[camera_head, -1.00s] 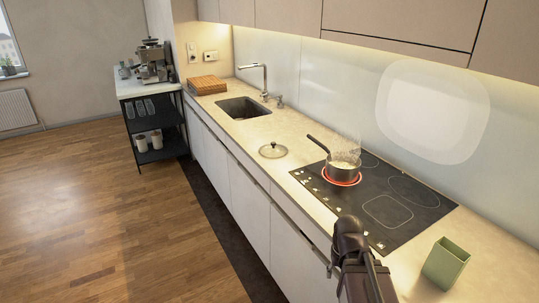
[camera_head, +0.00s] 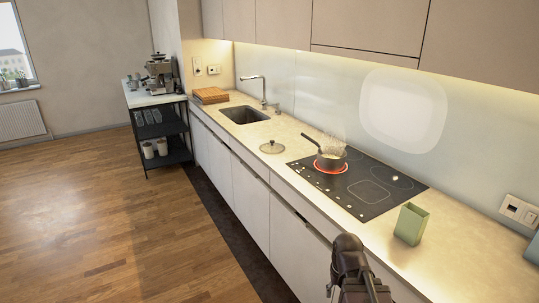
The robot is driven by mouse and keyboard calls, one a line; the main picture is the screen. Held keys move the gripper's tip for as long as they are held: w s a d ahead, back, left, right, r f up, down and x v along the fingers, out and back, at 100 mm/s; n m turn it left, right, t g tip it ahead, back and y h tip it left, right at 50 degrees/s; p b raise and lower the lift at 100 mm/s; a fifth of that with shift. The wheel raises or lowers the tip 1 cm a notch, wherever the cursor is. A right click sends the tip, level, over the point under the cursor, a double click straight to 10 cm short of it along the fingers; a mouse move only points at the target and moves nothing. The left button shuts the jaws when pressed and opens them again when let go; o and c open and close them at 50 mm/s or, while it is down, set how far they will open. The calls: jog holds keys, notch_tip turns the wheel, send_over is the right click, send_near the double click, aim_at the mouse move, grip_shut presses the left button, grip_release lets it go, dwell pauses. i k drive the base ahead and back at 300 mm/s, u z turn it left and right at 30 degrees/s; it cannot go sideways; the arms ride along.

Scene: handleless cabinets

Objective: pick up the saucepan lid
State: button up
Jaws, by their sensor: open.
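The saucepan lid (camera_head: 272,147), round and glassy with a small dark knob on top, lies flat on the pale countertop (camera_head: 408,272), between the sink and the hob. A dark saucepan (camera_head: 331,160) stands on the hob on a glowing red ring, with steam above it and its handle pointing up and left. A dark part of my arm (camera_head: 350,262) shows at the bottom, in front of the counter and well apart from the lid. The fingers of my gripper do not show.
The black hob (camera_head: 372,190) lies right of the lid; the sink (camera_head: 244,115) is beyond it. A green container (camera_head: 411,224) stands near the right end. Wall cabinets (camera_head: 370,30) overhang the counter. The wooden floor (camera_head: 130,240) left of the base cabinets is clear.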

aim_at(272, 147)
jog(key=k, duration=0.35)
jog(key=u, duration=0.6)
jog(key=i, duration=0.8)
jog(key=u, duration=0.9)
jog(key=i, duration=1.55)
jog(key=z, duration=0.4)
jog(key=i, duration=0.65)
jog(key=z, duration=0.9)
jog(key=i, duration=0.55)
jog(key=z, duration=0.35)
